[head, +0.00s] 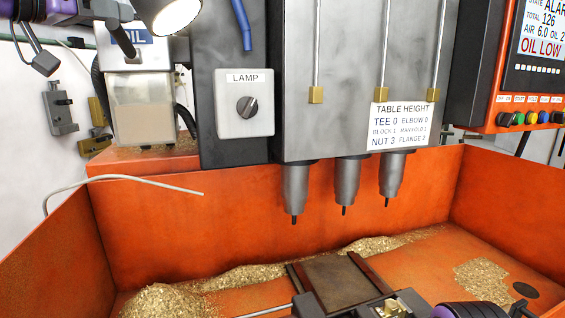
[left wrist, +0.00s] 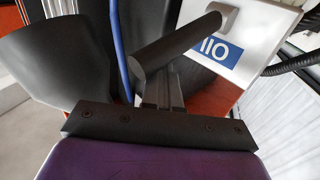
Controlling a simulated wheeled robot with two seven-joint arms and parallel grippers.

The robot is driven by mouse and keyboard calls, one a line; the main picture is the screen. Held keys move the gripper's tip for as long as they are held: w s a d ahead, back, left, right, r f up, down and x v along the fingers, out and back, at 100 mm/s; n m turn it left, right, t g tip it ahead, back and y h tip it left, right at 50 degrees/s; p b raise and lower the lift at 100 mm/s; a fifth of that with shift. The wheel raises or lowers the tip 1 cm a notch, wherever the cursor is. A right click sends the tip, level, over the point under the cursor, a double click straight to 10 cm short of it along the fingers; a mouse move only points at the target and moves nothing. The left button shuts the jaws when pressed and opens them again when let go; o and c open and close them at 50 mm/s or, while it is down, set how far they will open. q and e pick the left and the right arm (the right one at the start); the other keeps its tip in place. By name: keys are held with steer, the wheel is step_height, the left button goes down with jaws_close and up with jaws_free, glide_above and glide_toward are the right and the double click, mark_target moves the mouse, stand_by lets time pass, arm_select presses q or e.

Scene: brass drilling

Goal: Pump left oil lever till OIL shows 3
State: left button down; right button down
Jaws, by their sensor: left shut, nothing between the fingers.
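The oil unit shows its white front with a blue OIL label (head: 130,35) and a clear tank (head: 142,105). Its dark lever (head: 122,40) sticks out in front of the label. In the left wrist view the thick round lever handle (left wrist: 178,47) runs from its pivot on the box across my fingers. My left gripper (head: 112,10) is shut and empty, close to the lever; its fingers (left wrist: 163,97) are partly hidden behind the handle, so contact is unclear. The screen (head: 540,30) reads OIL 2 and OIL LOW.
A lit lamp (head: 168,15) hangs just right of the lever. A LAMP switch box (head: 245,103) and three drill spindles (head: 344,185) stand farther right. Below is an orange tray (head: 190,225) with heaps of brass chips (head: 160,302) and a dark fixture (head: 340,280).

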arm_select(q)
step_height(320, 180, up, 4)
steer(key=shift+r+p, duration=0.2)
steer(key=shift+p, duration=0.95)
steer(key=shift+s+f, duration=0.1)
steer(key=shift+s, duration=0.05)
steer(key=s+d+b, duration=0.2)
steer(key=s+b, duration=0.3)
steer(key=s, duration=0.2)
steer(key=shift+s+d, duration=0.2)
steer(key=shift+d, duration=0.05)
